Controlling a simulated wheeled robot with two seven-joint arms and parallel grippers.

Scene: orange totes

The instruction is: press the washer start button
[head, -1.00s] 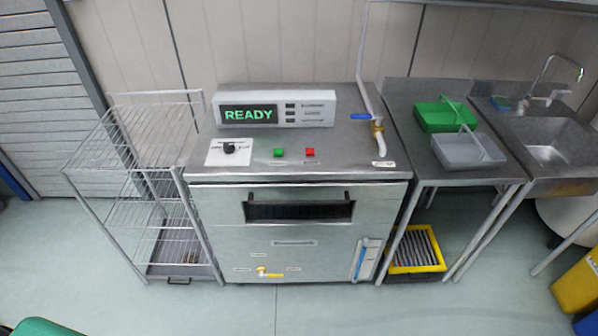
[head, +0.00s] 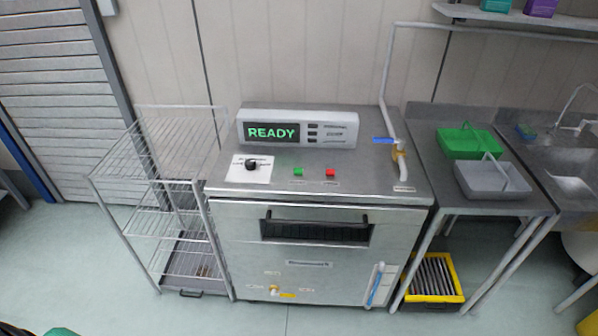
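The washer (head: 320,220) is a steel cabinet in the middle of the head view, with a display (head: 272,132) reading READY in green on its top. On the top panel are a green button (head: 298,171), a red button (head: 330,172) and a black knob (head: 252,164) on a white plate. The labels by the buttons are too small to read. Neither of my grippers shows in the head view.
A wire rack (head: 165,200) stands left of the washer. A steel table (head: 500,205) to the right holds a green tray (head: 466,142) and a grey basket (head: 492,178). A yellow crate (head: 456,278) sits beneath it. The floor in front is clear.

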